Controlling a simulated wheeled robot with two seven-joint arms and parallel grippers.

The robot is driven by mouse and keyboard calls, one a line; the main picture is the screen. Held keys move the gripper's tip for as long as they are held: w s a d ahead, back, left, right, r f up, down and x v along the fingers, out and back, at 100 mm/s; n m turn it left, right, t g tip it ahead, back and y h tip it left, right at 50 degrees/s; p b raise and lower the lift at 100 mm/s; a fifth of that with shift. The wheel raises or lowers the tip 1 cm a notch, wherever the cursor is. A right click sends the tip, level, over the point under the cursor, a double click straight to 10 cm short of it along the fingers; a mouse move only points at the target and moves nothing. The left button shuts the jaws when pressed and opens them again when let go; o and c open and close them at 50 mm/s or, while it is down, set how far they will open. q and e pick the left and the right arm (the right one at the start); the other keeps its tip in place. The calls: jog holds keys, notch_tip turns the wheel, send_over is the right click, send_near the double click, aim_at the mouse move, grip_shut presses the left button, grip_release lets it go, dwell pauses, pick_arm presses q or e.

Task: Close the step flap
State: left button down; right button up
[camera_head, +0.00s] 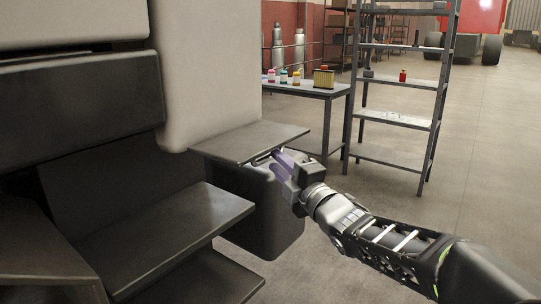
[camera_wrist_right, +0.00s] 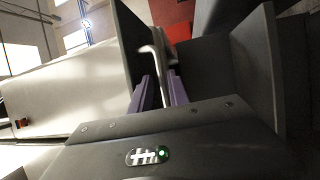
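The step flap (camera_head: 250,142) is a flat dark grey panel jutting out, roughly level, below the pale body side of the vehicle, above a dark step housing (camera_head: 265,210). A thin metal handle (camera_head: 264,157) sits near its outer edge. My right gripper (camera_head: 277,161), with purple fingers, reaches this handle from the right. In the right wrist view the bent metal handle (camera_wrist_right: 158,58) runs between the two fingers (camera_wrist_right: 160,92), which are close on both sides of it. The fingertips are partly hidden by the handle and flap. My left gripper is not in view.
Dark vehicle steps (camera_head: 185,235) project at the lower left. A workbench (camera_head: 310,90) with small bottles and a yellow box stands behind the flap. A metal shelf rack (camera_head: 400,118) stands right of it. The floor at the right is clear.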

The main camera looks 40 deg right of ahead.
aim_at(270, 157)
jog(key=w, duration=0.4)
jog(key=shift+d+r, duration=0.2)
jog(key=shift+r, duration=0.1)
grip_shut()
jog(key=shift+f, duration=0.1)
dwell(1.0)
